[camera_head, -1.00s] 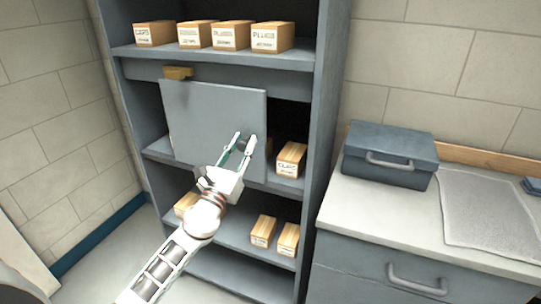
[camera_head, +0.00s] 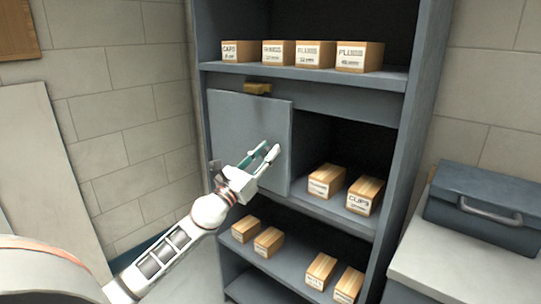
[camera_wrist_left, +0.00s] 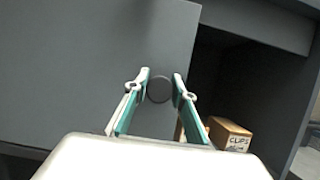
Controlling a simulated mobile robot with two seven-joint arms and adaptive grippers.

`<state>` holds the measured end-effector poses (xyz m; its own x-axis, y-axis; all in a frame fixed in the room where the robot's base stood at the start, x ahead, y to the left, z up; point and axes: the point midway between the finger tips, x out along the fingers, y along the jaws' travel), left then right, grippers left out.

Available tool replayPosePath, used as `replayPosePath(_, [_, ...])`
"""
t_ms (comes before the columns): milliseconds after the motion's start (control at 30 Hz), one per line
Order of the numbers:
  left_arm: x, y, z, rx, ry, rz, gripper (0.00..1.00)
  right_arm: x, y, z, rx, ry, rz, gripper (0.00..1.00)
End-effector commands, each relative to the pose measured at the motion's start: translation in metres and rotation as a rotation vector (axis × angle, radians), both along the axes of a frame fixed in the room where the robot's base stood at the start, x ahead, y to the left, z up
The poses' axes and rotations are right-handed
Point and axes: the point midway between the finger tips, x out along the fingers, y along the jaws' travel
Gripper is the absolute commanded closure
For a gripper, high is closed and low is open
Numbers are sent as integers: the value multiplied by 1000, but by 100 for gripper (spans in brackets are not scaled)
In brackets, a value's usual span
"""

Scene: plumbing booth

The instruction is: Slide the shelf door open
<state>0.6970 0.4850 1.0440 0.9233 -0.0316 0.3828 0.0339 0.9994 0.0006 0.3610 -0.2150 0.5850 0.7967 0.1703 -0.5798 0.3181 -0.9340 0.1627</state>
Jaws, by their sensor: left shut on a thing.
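The grey sliding shelf door (camera_head: 245,125) covers the left part of the middle bay of the grey shelf (camera_head: 408,150). The bay's right part is open, with two cardboard boxes (camera_head: 325,181) showing. In the left wrist view a dark round knob (camera_wrist_left: 159,88) sits on the door (camera_wrist_left: 90,60), near its right edge. My left gripper (camera_head: 267,151) is at the door's front, its fingers shut around the knob (camera_wrist_left: 160,80). The fingers hide the knob in the head view. My right gripper is not in view.
A yellow block (camera_head: 257,88) is at the rail above the door. Labelled boxes (camera_head: 309,53) stand on the shelf above, and more boxes (camera_head: 268,241) below. A blue-grey toolbox (camera_head: 487,207) sits on the counter (camera_head: 440,262) at right.

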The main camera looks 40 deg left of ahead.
Motion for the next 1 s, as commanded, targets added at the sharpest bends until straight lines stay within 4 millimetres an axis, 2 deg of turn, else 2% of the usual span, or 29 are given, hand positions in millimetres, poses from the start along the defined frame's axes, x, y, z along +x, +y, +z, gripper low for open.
replayPosePath(133, [0, 0, 0, 0, 1, 1, 100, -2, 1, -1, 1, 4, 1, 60])
replayPosePath(167, [0, 0, 0, 0, 1, 1, 70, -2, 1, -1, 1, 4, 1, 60])
replayPosePath(200, [0, 0, 0, 0, 1, 1, 60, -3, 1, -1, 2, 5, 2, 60])
replayPosePath(233, [0, 0, 0, 0, 1, 1, 58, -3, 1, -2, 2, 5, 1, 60])
replayPosePath(667, [-3, 0, -2, -1, 1, 0, 58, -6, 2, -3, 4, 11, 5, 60])
replayPosePath(867, [-19, 0, -10, -1, 2, 0, 58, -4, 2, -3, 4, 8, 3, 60])
replayPosePath(1000, [-38, 1, -18, 7, 7, 0, 58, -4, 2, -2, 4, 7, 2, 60])
